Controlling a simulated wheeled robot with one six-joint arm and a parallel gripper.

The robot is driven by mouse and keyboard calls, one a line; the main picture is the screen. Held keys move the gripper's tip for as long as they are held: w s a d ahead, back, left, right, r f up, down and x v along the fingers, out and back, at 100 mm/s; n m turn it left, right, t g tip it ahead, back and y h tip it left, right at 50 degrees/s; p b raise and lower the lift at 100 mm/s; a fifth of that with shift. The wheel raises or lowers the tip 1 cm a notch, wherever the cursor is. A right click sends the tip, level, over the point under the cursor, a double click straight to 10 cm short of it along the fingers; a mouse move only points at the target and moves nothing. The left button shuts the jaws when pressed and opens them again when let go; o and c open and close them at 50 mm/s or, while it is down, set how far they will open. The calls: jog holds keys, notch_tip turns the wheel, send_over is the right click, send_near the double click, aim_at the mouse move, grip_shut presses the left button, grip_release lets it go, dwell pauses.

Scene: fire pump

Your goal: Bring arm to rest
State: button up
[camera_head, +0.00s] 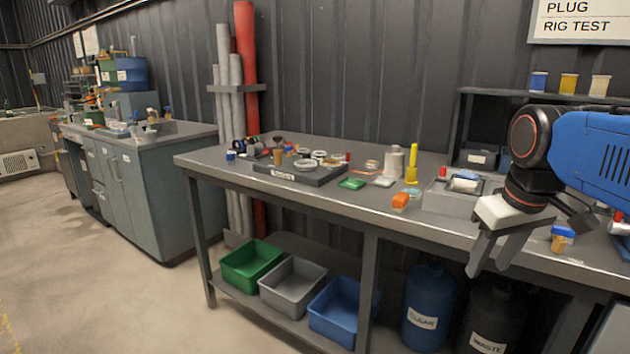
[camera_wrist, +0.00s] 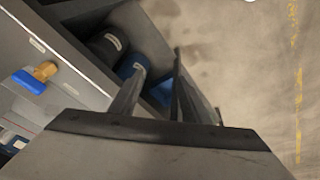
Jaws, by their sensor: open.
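My gripper (camera_head: 490,252) is at the right in the head view, in front of the workbench's front edge. Its two grey fingers point down and stand apart with nothing between them. In the wrist view my gripper (camera_wrist: 150,80) shows its fingers over the bench edge and the floor. My blue arm comes in from the right edge in the head view. The workbench (camera_head: 330,206) runs along the wall behind and below the gripper. A small blue-topped part with a yellow body (camera_head: 562,238) lies on the bench right of the gripper; it also shows in the wrist view (camera_wrist: 30,78).
The floor (camera_head: 120,280) at left is clear.

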jog(key=s+a+f+m+t, duration=0.1)
jog(key=s+a+f+m, duration=0.1)
jog(key=s+f, duration=0.8)
notch_tip(320, 180, down, 5)
jog(key=shift+a+r+t, duration=0.1)
jog(key=shift+a+t, duration=0.2)
jog(key=shift+a, duration=0.25)
jog(key=shift+o, duration=0.3)
